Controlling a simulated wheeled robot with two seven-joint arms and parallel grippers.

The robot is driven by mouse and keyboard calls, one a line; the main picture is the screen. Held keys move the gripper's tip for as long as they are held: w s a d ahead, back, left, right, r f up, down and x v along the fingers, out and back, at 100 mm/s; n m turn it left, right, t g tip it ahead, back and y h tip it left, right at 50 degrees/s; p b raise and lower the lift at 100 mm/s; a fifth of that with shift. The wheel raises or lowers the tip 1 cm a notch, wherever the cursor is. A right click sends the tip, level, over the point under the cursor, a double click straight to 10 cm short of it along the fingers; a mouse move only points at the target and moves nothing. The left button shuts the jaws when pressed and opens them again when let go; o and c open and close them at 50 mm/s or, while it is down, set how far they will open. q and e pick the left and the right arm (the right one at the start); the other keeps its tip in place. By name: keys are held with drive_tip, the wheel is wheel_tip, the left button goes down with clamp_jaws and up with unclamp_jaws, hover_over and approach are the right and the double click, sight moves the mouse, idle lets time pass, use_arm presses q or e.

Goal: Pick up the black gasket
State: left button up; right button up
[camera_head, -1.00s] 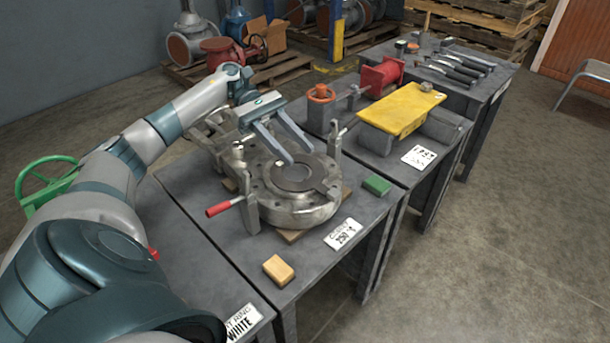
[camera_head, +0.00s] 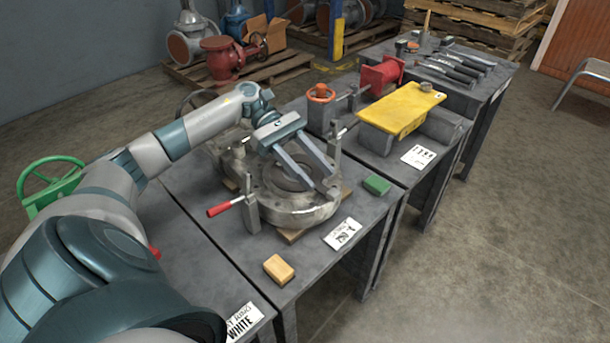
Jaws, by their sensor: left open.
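A dark, flat round piece, seemingly the black gasket (camera_head: 287,178), lies in the middle of a round metal flange fixture (camera_head: 290,214) on the near table. The fingers partly cover it, so its full outline is hidden. My left gripper (camera_head: 322,179) is open, with its two fingers apart and pointing down over the right side of the fixture's centre. Nothing shows between the fingers. I cannot tell whether the fingertips touch the piece. My right gripper is not in view.
Upright clamps, one with a red handle (camera_head: 224,206), stand around the fixture. A green block (camera_head: 377,185), a wooden block (camera_head: 279,269) and a label card (camera_head: 342,233) lie near the table edge. A yellow plate (camera_head: 401,107) is on the table behind.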

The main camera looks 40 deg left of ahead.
sight(330, 190)
use_arm(q)
drive_tip(key=shift+x, duration=1.85)
drive_tip(key=shift+c, duration=0.6)
clamp_jaws()
